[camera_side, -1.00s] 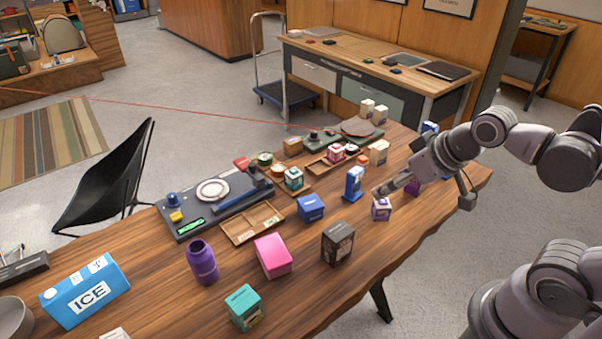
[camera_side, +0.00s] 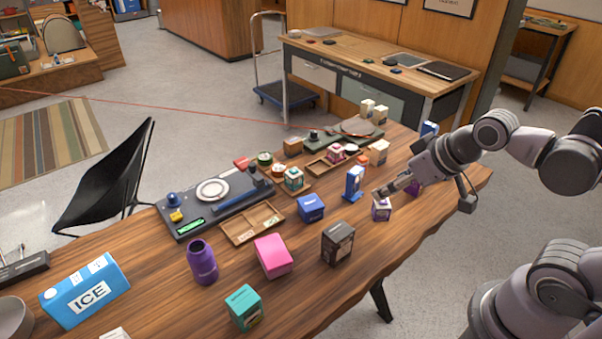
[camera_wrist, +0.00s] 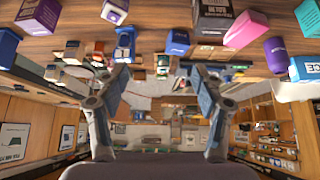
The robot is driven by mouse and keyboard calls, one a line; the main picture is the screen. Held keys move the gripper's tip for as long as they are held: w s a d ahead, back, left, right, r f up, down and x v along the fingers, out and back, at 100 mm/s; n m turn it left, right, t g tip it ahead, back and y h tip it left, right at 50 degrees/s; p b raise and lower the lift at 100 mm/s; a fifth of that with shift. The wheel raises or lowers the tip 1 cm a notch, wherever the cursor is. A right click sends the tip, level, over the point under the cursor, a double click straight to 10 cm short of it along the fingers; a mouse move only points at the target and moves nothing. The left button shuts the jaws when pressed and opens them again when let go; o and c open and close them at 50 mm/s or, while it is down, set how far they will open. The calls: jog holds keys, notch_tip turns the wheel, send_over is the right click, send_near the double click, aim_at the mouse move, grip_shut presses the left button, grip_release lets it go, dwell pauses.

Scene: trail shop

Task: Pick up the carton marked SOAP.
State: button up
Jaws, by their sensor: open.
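I cannot read the word SOAP on any carton in these frames. My gripper (camera_side: 391,187) is open and empty, just above and behind a small purple-and-white carton (camera_side: 382,208) on the wooden table. That carton also shows at the top of the wrist view (camera_wrist: 115,11), outside the fingers. The open fingers (camera_wrist: 160,74) have a wide gap there. A second purple carton (camera_side: 414,188) is partly hidden behind my gripper. An upright blue carton (camera_side: 353,184) stands left of the gripper. A dark carton (camera_side: 338,243) stands nearer the front edge.
A blue box (camera_side: 311,208), pink box (camera_side: 272,256), teal carton (camera_side: 244,307), purple bottle (camera_side: 202,262) and ICE pack (camera_side: 86,291) stand across the table. A divided wooden tray (camera_side: 252,223) lies left. Bare wood is free right of the dark carton.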

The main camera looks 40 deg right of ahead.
jog(key=w+d+f+n+g+h, duration=0.1)
jog(key=w+d+f+n+g, duration=0.1)
jog(key=d+n, duration=0.4)
jog(key=w+d+f+n+g+h, duration=0.2)
jog(key=d+f+n, duration=0.3)
jog(key=d, duration=0.5)
jog(key=w+d+f+n+g+h, duration=0.1)
jog(key=w+d+f+n+g, duration=0.1)
jog(key=d+f+n, duration=0.2)
jog(key=shift+w+d+f+n+g+h, duration=0.1)
jog(key=shift+w+d+n+g+h, duration=0.1)
jog(key=shift+d+n, duration=0.8)
jog(key=shift+w+d+f+n+g+h, duration=0.1)
jog(key=shift+d+n+g, duration=0.1)
jog(key=shift+d+n, duration=0.8)
jog(key=shift+w+d+f, duration=0.15)
jog(key=shift+w+f, duration=0.05)
jog(key=shift+f, duration=0.85)
jog(key=shift+w+d+f, duration=0.15)
jog(key=shift+f, duration=0.9)
jog(key=shift+d+f, duration=0.2)
jog(key=shift+f, duration=0.3)
grip_shut()
jog(key=shift+r, duration=0.15)
